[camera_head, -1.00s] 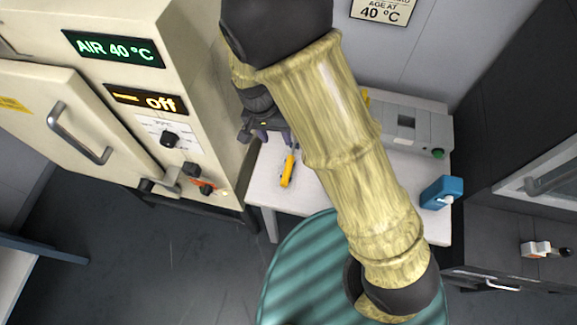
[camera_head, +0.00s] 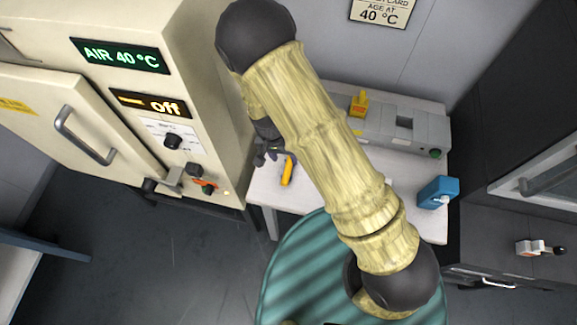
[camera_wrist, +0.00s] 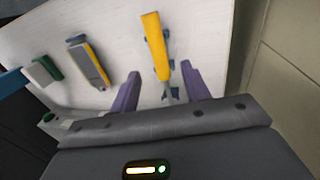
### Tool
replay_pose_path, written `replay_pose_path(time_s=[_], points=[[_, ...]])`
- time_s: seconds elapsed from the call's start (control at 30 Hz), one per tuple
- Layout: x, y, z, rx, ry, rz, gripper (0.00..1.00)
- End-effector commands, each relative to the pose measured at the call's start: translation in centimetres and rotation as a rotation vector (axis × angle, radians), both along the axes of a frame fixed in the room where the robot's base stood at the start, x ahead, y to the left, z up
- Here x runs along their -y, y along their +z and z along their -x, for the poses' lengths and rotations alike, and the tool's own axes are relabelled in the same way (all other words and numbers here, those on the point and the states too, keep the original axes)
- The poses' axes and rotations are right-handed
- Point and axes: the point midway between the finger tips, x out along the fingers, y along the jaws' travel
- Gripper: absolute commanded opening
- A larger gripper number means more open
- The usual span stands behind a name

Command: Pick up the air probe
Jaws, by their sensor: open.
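The air probe appears to be the slim yellow-handled tool with a thin grey tip (camera_wrist: 155,45). It lies at the left end of the white table, beside the beige oven, and also shows in the head view (camera_head: 287,171). Small blue pieces show beside and beneath it. My gripper (camera_wrist: 160,71) is open, its two purple fingers pointing toward the table. In the wrist view the probe's lower part and tip appear between the fingers, not gripped. In the head view my gripper (camera_head: 271,158) is just left of the yellow handle. The exact height gap cannot be told.
A yellow and grey device (camera_wrist: 88,62) lies left of the probe in the wrist view. The beige oven (camera_head: 212,110) stands close on the left.

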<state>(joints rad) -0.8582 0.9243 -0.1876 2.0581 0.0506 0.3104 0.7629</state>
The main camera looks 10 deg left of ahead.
Motion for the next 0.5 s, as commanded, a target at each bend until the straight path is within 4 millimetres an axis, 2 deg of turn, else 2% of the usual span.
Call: replay_pose_path(time_s=[0.23, 0.5], points=[[0.3, -0.9, 0.0, -0.002, -0.001, 0.003, 0.47], [0.9, -3.9, -0.1, -0.002, 0.001, 0.003, 0.47]])
